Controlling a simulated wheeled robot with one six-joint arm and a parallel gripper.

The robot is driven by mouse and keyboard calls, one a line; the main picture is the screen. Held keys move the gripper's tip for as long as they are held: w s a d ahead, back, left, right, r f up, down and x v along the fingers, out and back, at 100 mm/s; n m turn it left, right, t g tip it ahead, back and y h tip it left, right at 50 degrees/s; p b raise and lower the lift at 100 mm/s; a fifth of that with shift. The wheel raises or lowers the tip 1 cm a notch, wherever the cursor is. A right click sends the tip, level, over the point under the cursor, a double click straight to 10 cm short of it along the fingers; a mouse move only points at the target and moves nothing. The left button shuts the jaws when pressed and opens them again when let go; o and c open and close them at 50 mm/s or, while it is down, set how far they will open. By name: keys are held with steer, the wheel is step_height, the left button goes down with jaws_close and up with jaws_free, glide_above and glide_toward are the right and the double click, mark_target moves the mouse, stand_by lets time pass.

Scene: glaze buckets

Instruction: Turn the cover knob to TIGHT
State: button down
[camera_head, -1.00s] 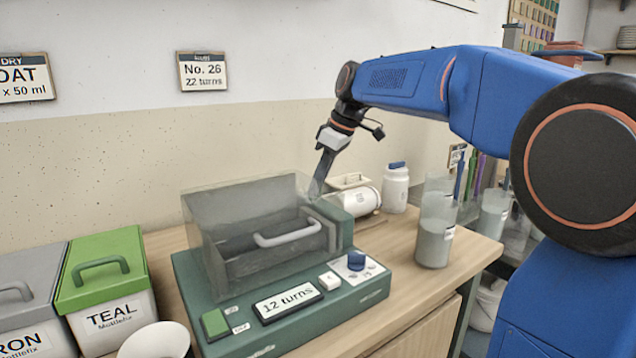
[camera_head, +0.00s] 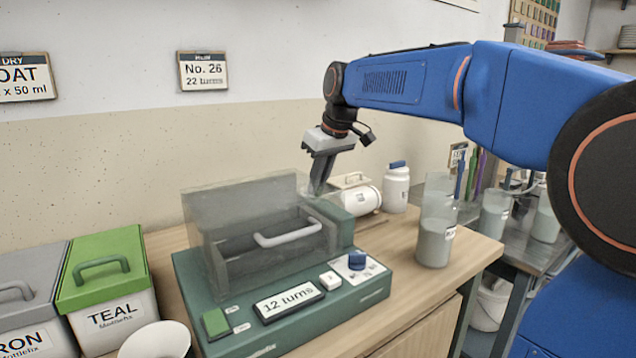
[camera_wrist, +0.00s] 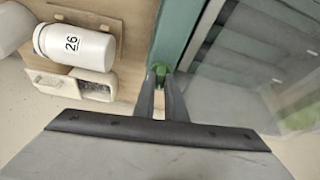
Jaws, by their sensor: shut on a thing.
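The machine (camera_head: 340,310) is a green base with a clear, tinted cover (camera_head: 215,230) over a grey bin with a handle (camera_head: 285,232). In the wrist view a small green knob (camera_wrist: 160,70) sits at the edge of the machine's green side block. My gripper (camera_wrist: 161,82) points down with its fingertips shut on this knob. In the head view my gripper (camera_head: 317,192) is at the cover's far right end, where the knob is hidden. No TIGHT marking or knob setting is readable.
The machine's display (camera_head: 289,301) reads 12 turns. A blue knob (camera_head: 357,261) and a green button (camera_head: 215,323) are on its front. A lying white jar (camera_head: 361,200), an upright jar (camera_head: 396,188) and a clear beaker (camera_head: 434,240) stand right of it. A wall card (camera_head: 203,71) reads No. 26, 22 turns.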

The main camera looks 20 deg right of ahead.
stand_by(0.4)
steer(key=c, duration=2.1)
jaws_free()
